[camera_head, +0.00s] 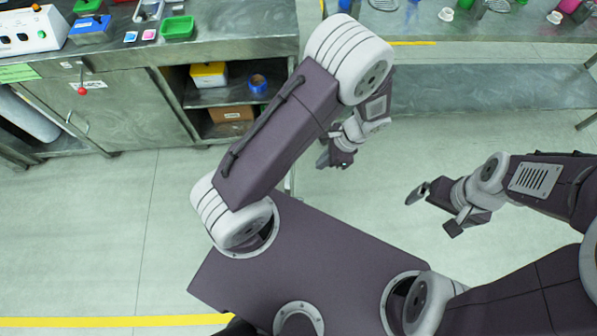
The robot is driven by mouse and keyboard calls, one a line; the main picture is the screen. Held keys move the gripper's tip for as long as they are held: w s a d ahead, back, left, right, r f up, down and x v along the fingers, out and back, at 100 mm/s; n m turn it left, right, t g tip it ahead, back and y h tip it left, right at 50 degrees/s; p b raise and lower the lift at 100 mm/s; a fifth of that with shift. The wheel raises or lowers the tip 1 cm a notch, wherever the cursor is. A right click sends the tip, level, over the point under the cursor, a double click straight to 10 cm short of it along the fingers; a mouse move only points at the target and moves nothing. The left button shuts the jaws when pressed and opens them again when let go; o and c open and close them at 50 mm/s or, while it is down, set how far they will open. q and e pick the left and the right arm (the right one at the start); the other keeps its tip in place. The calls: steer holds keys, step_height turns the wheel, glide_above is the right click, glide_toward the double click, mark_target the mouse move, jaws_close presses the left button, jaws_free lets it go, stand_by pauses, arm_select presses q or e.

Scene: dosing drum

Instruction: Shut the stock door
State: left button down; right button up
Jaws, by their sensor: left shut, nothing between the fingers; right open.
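The steel cabinet (200,57) has an open compartment with two shelf levels. The compartment holds a yellow box (208,76), a blue roll or cup (258,83) and a cardboard box (231,114). A thin pale upright edge (289,182) shows beside my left arm at the compartment's right side; it may be the stock door swung out, but the arm hides most of it. My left gripper (333,162) is shut and empty, to the right of that edge and over the floor. My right gripper (434,211) is open and empty, farther right over clear floor.
Trays and a white control box (30,32) stand on the worktop. Another bench (470,30) is at the upper right. Floor in front is clear.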

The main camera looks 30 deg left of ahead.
arm_select(q)
steer(key=s+a+f+b, duration=0.1)
steer(key=s+a+f, duration=0.2)
steer(key=a+f, duration=0.3)
steer(key=shift+x, duration=0.95)
